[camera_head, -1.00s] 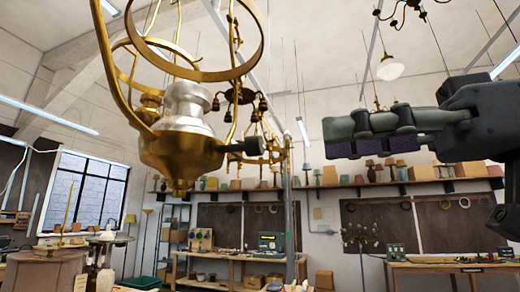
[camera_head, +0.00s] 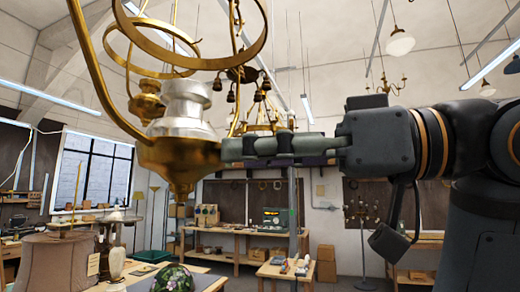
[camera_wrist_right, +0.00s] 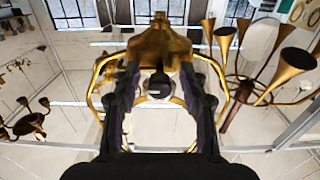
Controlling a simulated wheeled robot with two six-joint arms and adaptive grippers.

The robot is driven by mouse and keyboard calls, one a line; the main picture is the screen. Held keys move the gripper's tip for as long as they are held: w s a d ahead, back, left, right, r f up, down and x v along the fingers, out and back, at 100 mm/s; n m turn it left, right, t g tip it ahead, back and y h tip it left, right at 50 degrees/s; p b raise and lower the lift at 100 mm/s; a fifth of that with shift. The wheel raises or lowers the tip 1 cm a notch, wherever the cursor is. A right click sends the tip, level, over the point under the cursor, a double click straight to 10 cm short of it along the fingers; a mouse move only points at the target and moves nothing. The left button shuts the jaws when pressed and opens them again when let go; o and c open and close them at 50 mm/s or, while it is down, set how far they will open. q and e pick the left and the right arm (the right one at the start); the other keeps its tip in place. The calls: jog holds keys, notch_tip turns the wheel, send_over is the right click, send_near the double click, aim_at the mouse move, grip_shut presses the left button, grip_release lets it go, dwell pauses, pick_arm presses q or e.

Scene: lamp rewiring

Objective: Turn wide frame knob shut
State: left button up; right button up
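The wide brass lamp frame (camera_head: 80,45) hangs at upper left in the head view, with a silver-white font above a rounded brass bowl (camera_head: 180,158). Its dark round knob (camera_wrist_right: 159,84) shows in the right wrist view, facing the camera in front of the brass body. My right gripper (camera_head: 232,148) reaches in from the right at the bowl's side and hides the knob in the head view. In the wrist view its two fingers stand apart, one on each side of the knob, with gaps visible. I cannot tell whether the tips touch the lamp. My left gripper is not in view.
More brass lamps hang behind, including a fixture with flared brass cups (camera_wrist_right: 290,65) at right in the wrist view. A fabric lampshade (camera_head: 50,262) and a round patterned shade (camera_head: 173,279) are below. Workbenches (camera_head: 235,258) line the far wall.

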jog(key=shift+a, duration=0.1)
grip_shut()
jog(key=shift+n, duration=0.3)
jog(key=n+b, duration=0.1)
jog(key=n, duration=0.1)
jog(key=shift+w+f+n+b, duration=0.1)
jog(key=shift+n+b, duration=0.25)
jog(key=shift+n, duration=0.05)
jog(key=n+b, duration=0.1)
jog(key=n, duration=0.2)
jog(key=shift+n, duration=0.3)
jog(key=n+b, duration=0.1)
jog(key=n, duration=0.4)
jog(key=shift+w, duration=0.1)
jog(key=n, duration=0.5)
jog(key=shift+r+n, duration=0.25)
jog(key=shift+n, duration=0.15)
jog(key=shift+o, duration=0.9)
grip_release()
